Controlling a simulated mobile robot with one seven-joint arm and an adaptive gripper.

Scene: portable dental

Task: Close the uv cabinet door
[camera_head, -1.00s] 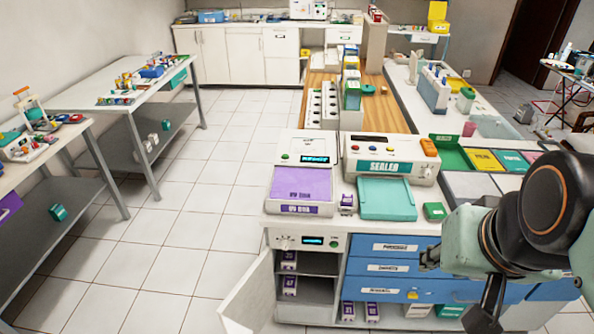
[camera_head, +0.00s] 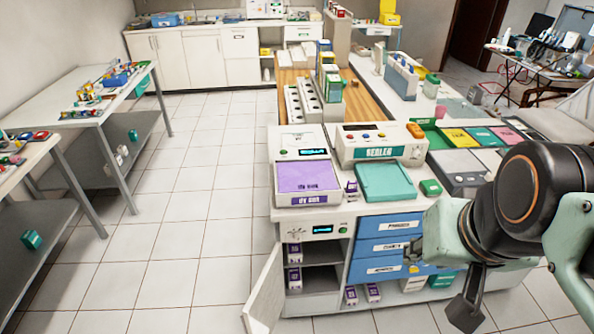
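The UV cabinet (camera_head: 321,231) is in the lower left of the counter's front, with a small display and knob on its top panel. Its white door (camera_head: 265,290) stands open, swung out toward the lower left, and its lower part meets the bottom of the picture region near the floor. Purple-labelled packs (camera_head: 294,278) sit on the shelves inside. My gripper (camera_head: 438,284) is at the right, in front of the blue drawers, empty and apart from the door. Its fingers look spread, one pale and one dark; the arm hides part of it.
Blue drawers (camera_head: 388,246) are right of the cabinet. A purple-topped UV box (camera_head: 306,176) and a teal-topped sealer (camera_head: 384,181) stand on the counter above. Tiled floor (camera_head: 180,255) left of the door is clear, up to the side tables.

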